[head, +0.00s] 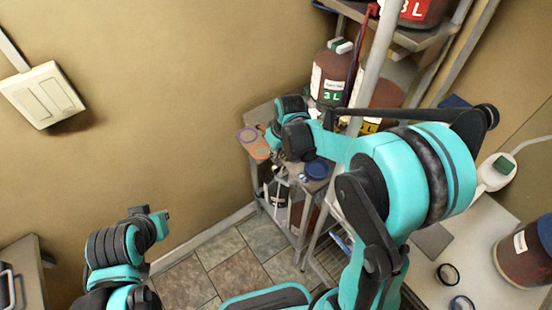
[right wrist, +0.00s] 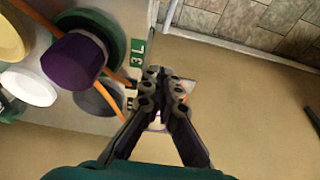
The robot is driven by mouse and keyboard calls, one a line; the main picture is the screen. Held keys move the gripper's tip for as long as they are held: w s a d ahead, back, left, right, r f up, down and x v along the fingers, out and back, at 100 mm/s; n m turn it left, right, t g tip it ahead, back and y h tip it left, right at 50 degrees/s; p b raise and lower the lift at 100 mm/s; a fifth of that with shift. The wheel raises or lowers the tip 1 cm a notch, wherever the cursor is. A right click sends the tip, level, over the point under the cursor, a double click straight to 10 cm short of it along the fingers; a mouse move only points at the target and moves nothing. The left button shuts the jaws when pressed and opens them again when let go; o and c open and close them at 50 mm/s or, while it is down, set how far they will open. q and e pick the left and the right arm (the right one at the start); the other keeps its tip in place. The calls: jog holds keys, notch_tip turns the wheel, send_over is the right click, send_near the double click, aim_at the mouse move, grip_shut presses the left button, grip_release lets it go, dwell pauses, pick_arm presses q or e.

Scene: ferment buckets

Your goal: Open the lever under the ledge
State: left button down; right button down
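My right gripper (right wrist: 163,78) shows in the right wrist view with its two dark fingers drawn together at the tips, beside a green 3 L label (right wrist: 138,50). I see nothing clearly held between the tips. In the head view my right arm reaches over the low shelf (head: 262,113), and its wrist hides the fingers and part of the shelf edge. I cannot make out a lever in either view. My left arm shows at the lower left of the head view, but I cannot make out its gripper.
Jugs, including a 3 L one (head: 330,78), stand on the shelf behind a grey post (head: 372,65). A purple cap (right wrist: 72,62) and orange tubing lie left of my right fingers. A white wall switch (head: 42,95) is at left. Tiled floor (head: 215,265) lies below.

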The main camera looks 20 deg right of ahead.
jog(key=w+p+v, duration=0.1)
jog(key=v, duration=0.4)
send_over(277, 177)
jog(key=shift+g, duration=0.3)
jog(key=f, duration=0.6)
jog(key=w+f, duration=0.1)
jog(key=f, duration=0.2)
jog(key=shift+w+a+f+p, duration=0.1)
jog(key=shift+a+f+p, duration=0.2)
jog(key=shift+p, duration=0.1)
jog(key=f, duration=0.1)
jog(key=s+f, duration=0.1)
jog(key=f+b, duration=0.1)
jog(key=shift+s+d, duration=0.25)
jog(key=shift+s+d+f, duration=0.1)
jog(key=shift+s+f, duration=0.15)
jog(key=shift+f, duration=0.1)
